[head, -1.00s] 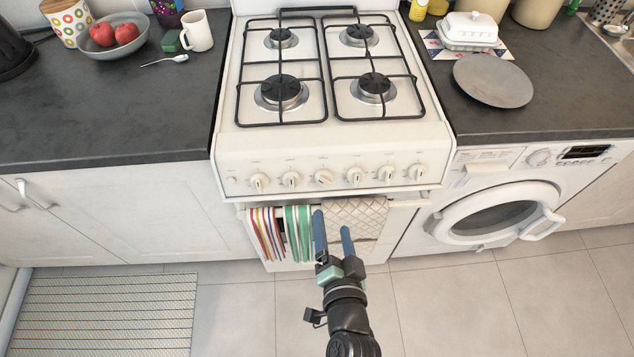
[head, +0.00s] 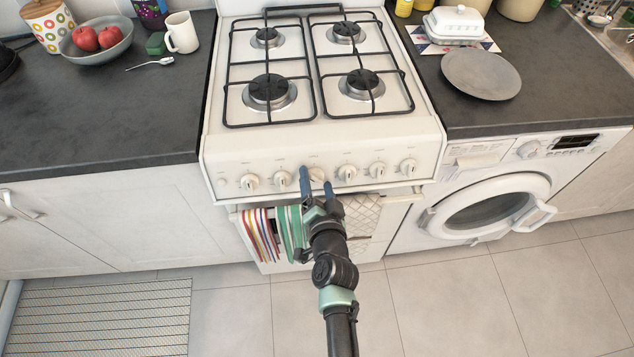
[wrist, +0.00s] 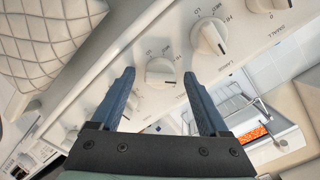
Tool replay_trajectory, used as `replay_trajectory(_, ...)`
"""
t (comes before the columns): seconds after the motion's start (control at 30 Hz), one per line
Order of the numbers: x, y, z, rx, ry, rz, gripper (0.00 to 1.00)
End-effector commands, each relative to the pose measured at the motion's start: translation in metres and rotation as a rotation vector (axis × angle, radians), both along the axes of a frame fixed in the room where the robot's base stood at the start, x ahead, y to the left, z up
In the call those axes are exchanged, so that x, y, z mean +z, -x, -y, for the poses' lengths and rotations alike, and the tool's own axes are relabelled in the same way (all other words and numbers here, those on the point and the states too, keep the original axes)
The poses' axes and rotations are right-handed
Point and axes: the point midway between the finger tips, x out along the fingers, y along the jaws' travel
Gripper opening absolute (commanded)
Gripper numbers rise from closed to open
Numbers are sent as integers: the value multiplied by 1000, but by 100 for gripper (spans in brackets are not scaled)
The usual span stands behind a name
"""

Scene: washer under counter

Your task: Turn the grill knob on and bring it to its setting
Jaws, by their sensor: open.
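The stove's front panel (head: 228,163) carries a row of several white knobs. My gripper (head: 317,178) is at the third knob from the left (head: 315,172), with its two blue fingers apart. In the wrist view this knob (wrist: 160,71) sits between the open fingertips (wrist: 158,76), with a gap visible on both sides. I cannot tell whether the fingers touch it. Its markings are small; the head view does not let me read which knob is the grill's. A dark pointer line shows on its face. A neighbouring knob (wrist: 209,38) is close beside the right finger.
Striped towels (head: 262,232) and a quilted cloth (head: 362,222) hang below the panel. Burner grates (head: 318,68) are on top. The washer (head: 490,205) stands to the right under the counter, and white cupboards (head: 110,225) are to the left.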

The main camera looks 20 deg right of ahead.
Motion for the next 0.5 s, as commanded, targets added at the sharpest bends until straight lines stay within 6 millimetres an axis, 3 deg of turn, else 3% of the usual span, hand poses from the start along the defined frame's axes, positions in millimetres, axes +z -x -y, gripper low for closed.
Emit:
replay_trajectory(0.23, 0, 0, 0, 0, 1, 0, 76)
replay_trajectory(0.5, 0, 0, 0, 0, 1, 0, 28)
